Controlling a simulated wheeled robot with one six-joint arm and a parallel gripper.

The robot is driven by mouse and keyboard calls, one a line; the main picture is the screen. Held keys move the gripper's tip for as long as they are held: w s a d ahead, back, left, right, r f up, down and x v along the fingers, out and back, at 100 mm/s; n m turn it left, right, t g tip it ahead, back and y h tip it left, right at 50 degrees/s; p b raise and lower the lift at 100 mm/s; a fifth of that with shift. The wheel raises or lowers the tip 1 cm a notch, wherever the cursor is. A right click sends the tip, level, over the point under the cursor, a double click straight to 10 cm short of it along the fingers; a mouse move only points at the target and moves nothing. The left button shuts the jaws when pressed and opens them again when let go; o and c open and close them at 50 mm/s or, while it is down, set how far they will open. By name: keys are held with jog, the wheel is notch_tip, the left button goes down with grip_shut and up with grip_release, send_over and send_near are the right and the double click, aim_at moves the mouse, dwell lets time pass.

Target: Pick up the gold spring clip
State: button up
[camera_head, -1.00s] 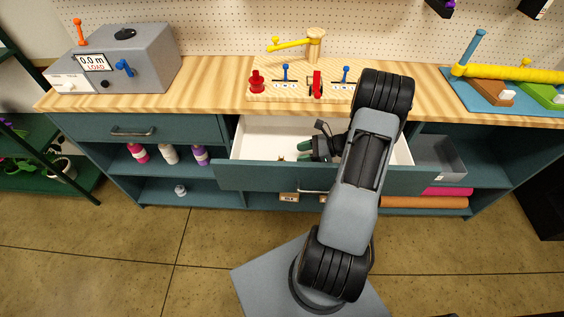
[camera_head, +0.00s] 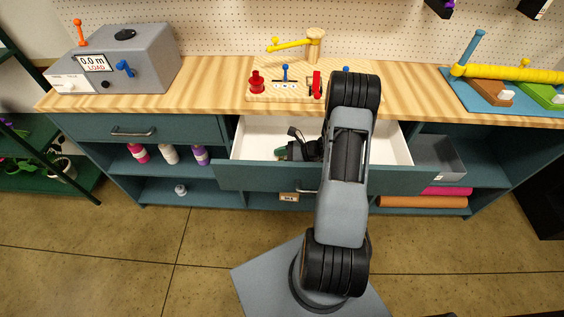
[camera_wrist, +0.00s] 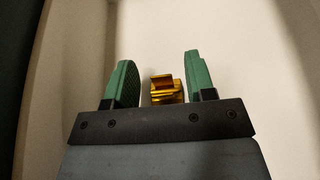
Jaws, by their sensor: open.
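The gold spring clip (camera_wrist: 165,88) lies on the white floor of the open drawer and shows in the wrist view. My gripper (camera_wrist: 160,82) is open, with its green finger pads on either side of the clip. In the head view my gripper (camera_head: 283,153) is down inside the drawer (camera_head: 240,138), and the clip cannot be made out there.
The drawer front (camera_head: 270,178) stands close in front of my gripper. The drawer's right part is free. The wooden worktop (camera_head: 215,85) overhangs behind, with a board of red and blue fixtures (camera_head: 285,92). A grey bin (camera_head: 440,158) sits on the shelf at right.

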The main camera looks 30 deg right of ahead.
jog(key=shift+c, duration=0.3)
grip_shut()
